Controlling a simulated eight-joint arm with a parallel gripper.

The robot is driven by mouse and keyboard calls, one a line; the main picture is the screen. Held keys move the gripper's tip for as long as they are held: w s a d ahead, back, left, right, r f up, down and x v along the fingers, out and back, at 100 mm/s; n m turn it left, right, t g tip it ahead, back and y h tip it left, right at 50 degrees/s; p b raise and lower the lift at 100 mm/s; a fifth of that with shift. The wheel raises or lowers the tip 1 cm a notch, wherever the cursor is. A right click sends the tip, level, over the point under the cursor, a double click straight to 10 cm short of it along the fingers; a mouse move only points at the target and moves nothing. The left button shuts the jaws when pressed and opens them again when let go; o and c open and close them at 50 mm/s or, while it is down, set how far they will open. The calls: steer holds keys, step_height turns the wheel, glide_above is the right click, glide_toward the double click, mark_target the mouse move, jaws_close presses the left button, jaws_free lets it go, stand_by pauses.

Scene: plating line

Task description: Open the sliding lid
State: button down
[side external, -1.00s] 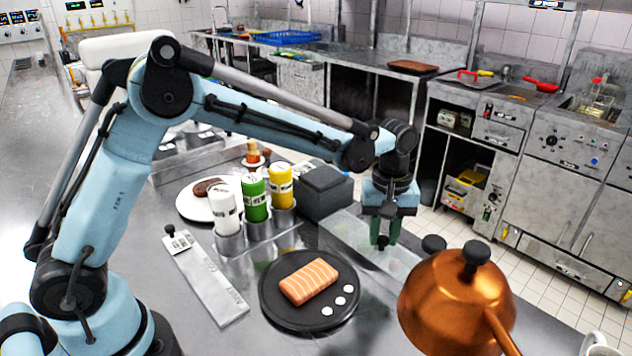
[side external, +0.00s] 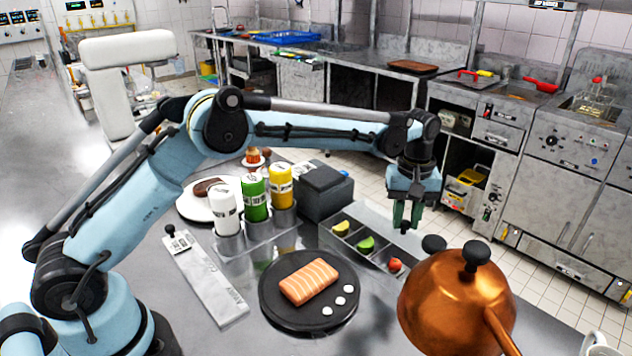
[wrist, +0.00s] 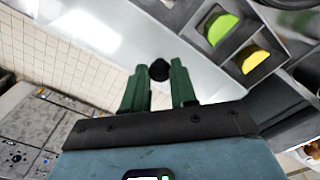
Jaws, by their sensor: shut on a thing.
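The container (side external: 338,240) stands on the metal counter behind the black plate. Its compartments are uncovered and hold a yellow piece (side external: 341,228), a green piece (side external: 366,244) and a red piece (side external: 395,265). My gripper (side external: 401,222) is beyond the container's far long side. In the wrist view, my gripper (wrist: 159,76) has its green fingers on either side of a small black knob (wrist: 159,69), shut on it. The pale, clear lid (wrist: 120,40) lies beneath the knob, beside the compartments. Its exact edges are hard to make out.
A black plate (side external: 275,318) with a salmon piece is in front. Several bottles in a metal rack (side external: 232,245) and a dark box (side external: 324,190) stand to the left.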

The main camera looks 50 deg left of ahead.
mark_target(404, 222)
steer(key=c, duration=0.9)
jaws_free()
step_height(404, 222, up, 12)
steer(key=shift+r, duration=0.1)
steer(key=s+a+r+m+t, duration=0.45)
steer(key=s+a, duration=0.25)
steer(key=s, duration=0.4)
steer(key=s+a+f+m+t, duration=0.1)
steer(key=s+f+m, duration=0.1)
steer(key=s+f, duration=0.2)
steer(key=s+a+f+m+t, duration=0.1)
steer(key=s+f, duration=0.3)
steer(key=s, duration=0.5)
steer(key=shift+s+a+f+m+t, duration=0.25)
steer(key=shift+a+f+m+t, duration=0.1)
steer(key=shift+a+m, duration=0.45)
